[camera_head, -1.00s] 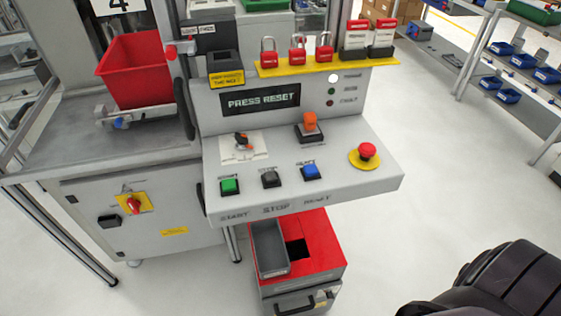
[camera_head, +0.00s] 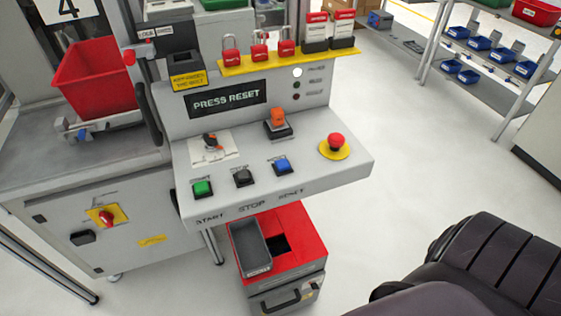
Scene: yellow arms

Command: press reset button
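The blue button (camera_head: 282,166) above the RESET label sits at the right of a row on the sloped grey control panel (camera_head: 335,183). Left of it are the black STOP button (camera_head: 243,177) and the green START button (camera_head: 203,188). A dark display (camera_head: 228,98) behind the buttons reads PRESS RESET. A red mushroom button on a yellow base (camera_head: 335,145) is to the right, and an orange switch (camera_head: 277,117) is behind the blue button. Neither of my grippers shows in the head view.
A red-topped cabinet with a grey bin (camera_head: 250,247) stands below the panel. A workbench with a red bin (camera_head: 97,75) is at left. A yellow shelf with red padlocks (camera_head: 260,62) runs above the panel. Open floor (camera_head: 420,170) lies to the right.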

